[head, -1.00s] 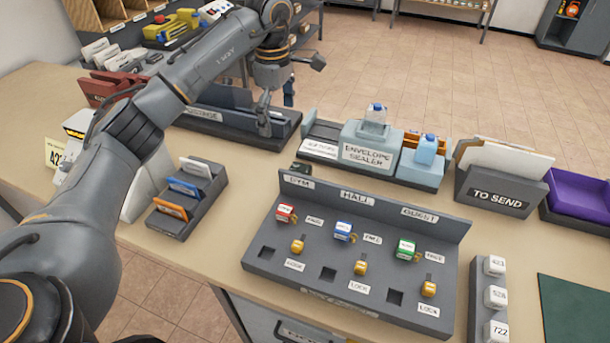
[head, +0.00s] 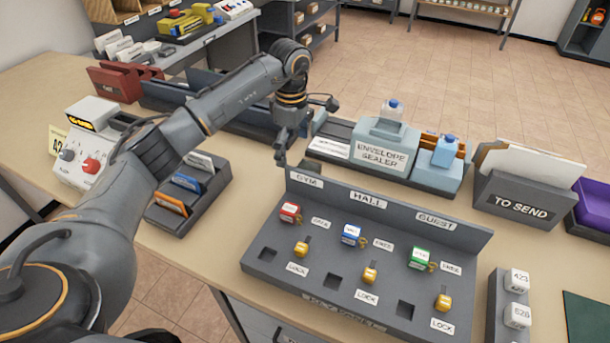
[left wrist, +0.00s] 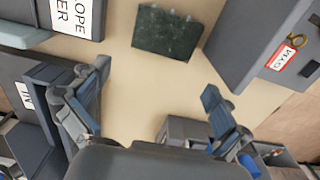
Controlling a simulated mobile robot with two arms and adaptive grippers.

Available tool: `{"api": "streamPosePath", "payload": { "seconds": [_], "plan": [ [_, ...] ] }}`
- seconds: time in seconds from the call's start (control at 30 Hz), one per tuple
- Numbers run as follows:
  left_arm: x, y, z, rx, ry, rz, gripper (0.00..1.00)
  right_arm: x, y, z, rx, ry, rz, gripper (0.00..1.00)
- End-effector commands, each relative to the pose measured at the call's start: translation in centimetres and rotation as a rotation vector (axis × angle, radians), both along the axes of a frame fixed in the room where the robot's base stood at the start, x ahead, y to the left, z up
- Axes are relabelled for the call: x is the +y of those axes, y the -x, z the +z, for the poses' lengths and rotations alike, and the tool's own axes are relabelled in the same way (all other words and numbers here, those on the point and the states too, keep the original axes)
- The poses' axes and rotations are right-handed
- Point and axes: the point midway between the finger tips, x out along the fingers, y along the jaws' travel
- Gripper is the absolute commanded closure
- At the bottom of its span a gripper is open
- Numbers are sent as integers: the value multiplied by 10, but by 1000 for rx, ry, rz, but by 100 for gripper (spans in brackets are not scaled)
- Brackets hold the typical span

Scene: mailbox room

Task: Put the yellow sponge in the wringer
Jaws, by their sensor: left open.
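I cannot make out a yellow sponge or anything marked as a wringer in either view. My left gripper (head: 294,152) hangs over the table behind the key board, left of the envelope sealer. In the left wrist view my left gripper (left wrist: 155,88) is open with nothing between its fingers. A dark green, rough-topped block (left wrist: 168,34) lies on the table beyond the fingertips, apart from them. I cannot tell what it is. My right gripper does not show.
The key board (head: 262,252) with several tagged locks stands in front. The envelope sealer (head: 385,150) and a light blue bottle stand (head: 437,170) are behind it. A "TO SEND" box (head: 518,203) is right. A card holder (head: 187,220) and a dial machine (head: 92,150) are left.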

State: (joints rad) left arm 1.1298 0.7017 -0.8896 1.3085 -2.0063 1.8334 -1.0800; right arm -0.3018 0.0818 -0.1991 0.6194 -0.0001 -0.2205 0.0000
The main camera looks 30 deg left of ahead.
Motion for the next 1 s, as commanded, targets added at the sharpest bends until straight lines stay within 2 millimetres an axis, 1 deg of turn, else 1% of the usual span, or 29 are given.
{"api": "streamPosePath", "payload": {
  "seconds": [0.17,0.3,0.43,0.53,0.73,0.8,0.87,0.9,1.0],
  "plan": [
    [-3,0,-12,3,2,0,0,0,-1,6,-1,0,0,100],
    [-9,0,-33,5,1,0,0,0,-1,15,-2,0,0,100],
    [-9,-1,-50,2,1,0,0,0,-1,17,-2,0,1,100],
    [-9,-1,-55,0,1,0,0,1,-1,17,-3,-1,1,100],
    [-8,-1,-56,-1,1,0,0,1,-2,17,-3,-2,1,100],
    [-8,-1,-56,-1,1,0,13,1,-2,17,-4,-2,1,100],
    [-8,-1,-56,-1,1,0,21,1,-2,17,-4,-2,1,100],
    [-8,-1,-56,-1,1,0,27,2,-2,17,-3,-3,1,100],
    [-8,-1,-56,-1,1,0,28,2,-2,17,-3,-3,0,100]
  ]
}}
